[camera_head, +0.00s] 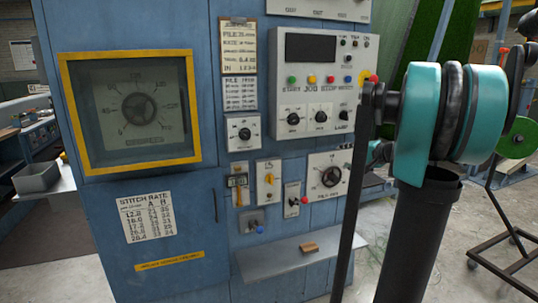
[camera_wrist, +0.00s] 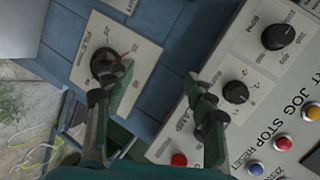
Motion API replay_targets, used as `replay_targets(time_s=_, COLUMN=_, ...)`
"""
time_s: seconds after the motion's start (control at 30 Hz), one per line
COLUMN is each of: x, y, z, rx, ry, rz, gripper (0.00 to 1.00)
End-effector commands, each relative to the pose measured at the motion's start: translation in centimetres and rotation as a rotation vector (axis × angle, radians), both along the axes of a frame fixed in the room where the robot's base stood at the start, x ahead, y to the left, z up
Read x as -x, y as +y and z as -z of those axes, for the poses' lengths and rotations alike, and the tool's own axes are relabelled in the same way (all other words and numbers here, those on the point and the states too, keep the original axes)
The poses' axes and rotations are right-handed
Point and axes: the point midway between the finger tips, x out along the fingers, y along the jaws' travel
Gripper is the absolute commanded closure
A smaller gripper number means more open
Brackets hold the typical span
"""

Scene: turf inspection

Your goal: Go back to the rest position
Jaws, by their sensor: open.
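My gripper (camera_wrist: 160,84) shows in the wrist view with its two dark green fingers spread apart and nothing between them. The left finger overlaps the lower edge of a black dial knob (camera_wrist: 104,60) on a cream plate; I cannot tell whether they touch. The right finger is in front of the grey control panel (camera_wrist: 185,130), beside a small black knob (camera_wrist: 235,92). In the head view my teal and black arm is at the right, and my gripper cannot be made out there. The cream dial plate (camera_head: 342,163) shows in the head view, left of my arm.
The blue machine cabinet (camera_head: 210,205) fills the middle of the head view. Its grey shelf (camera_head: 275,262) sticks out low down with a small brown block (camera_head: 309,248) on it. A black wheeled stand (camera_head: 497,270) is at the right. Open concrete floor shows near it.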

Motion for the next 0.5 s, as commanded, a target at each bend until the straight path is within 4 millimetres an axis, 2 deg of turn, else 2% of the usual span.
replay_targets(time_s=0.03, x=1.8, y=2.6, z=2.0, rx=0.057, ry=0.034, rz=-0.041, gripper=0.45)
replay_targets(time_s=0.17, x=7.0, y=7.7, z=7.4, rx=0.227, ry=0.124, rz=-0.143, gripper=0.45)
replay_targets(time_s=0.2, x=8.8, y=9.0, z=9.2, rx=0.283, ry=0.151, rz=-0.173, gripper=0.45)
replay_targets(time_s=0.33, x=15.3, y=12.1, z=14.7, rx=0.475, ry=0.231, rz=-0.274, gripper=0.45)
replay_targets(time_s=0.4, x=19.1, y=13.1, z=17.6, rx=0.586, ry=0.270, rz=-0.327, gripper=0.45)
replay_targets(time_s=0.5, x=24.3, y=13.5, z=21.3, rx=0.746, ry=0.318, rz=-0.395, gripper=0.45)
